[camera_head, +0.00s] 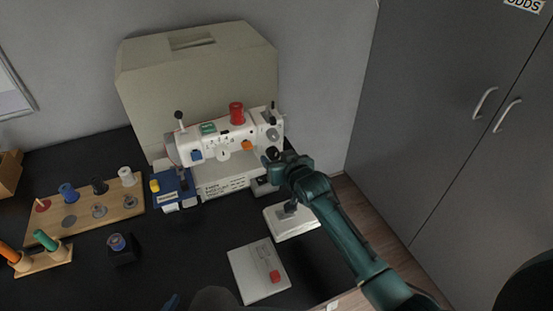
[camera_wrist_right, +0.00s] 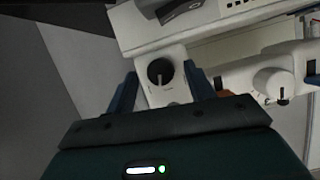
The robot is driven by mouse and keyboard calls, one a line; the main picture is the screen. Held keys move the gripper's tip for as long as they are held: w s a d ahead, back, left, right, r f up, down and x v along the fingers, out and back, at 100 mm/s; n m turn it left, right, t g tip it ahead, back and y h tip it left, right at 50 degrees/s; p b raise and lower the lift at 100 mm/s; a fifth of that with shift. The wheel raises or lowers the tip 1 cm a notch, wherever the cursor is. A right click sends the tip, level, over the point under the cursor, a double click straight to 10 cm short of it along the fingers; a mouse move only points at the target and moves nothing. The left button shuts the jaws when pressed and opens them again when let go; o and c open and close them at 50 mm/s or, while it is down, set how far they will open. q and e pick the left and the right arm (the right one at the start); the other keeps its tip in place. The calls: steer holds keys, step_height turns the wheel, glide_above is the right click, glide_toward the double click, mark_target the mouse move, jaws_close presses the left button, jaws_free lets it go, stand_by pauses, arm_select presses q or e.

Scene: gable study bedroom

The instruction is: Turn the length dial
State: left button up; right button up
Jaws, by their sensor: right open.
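The white sewing machine (camera_head: 218,138) stands on the black table. Several knobs show on its front: a blue one (camera_head: 196,155), a white dial (camera_head: 223,155) and an orange one (camera_head: 247,145). A dark round dial (camera_wrist_right: 160,72) with a pale pointer line is on its right column; its label is too small to read, so I cannot tell if it is the length dial. My right gripper (camera_head: 269,158) is at that column, open, its fingers either side of the dark dial with gaps visible. Part of my left gripper (camera_head: 171,302) shows at the bottom edge; its jaws are unclear.
A beige case (camera_head: 195,75) stands behind the machine. A wooden spool board (camera_head: 88,212) is left, a white plate with a red button (camera_head: 258,272) in front, and a pedal-like white block (camera_head: 292,222) under my right arm. Grey cabinet doors (camera_head: 450,110) are at right.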

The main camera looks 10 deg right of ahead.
steer(key=shift+w+a+f, duration=0.15)
steer(key=shift+w, duration=0.3)
steer(key=shift+c, duration=0.4)
steer(key=c, duration=0.9)
steer(key=shift+a+n+h+p, duration=0.1)
steer(key=shift+n+h+p, duration=0.3)
steer(key=shift+p, duration=0.1)
steer(key=shift+n+h, duration=0.3)
steer(key=shift+n, duration=0.4)
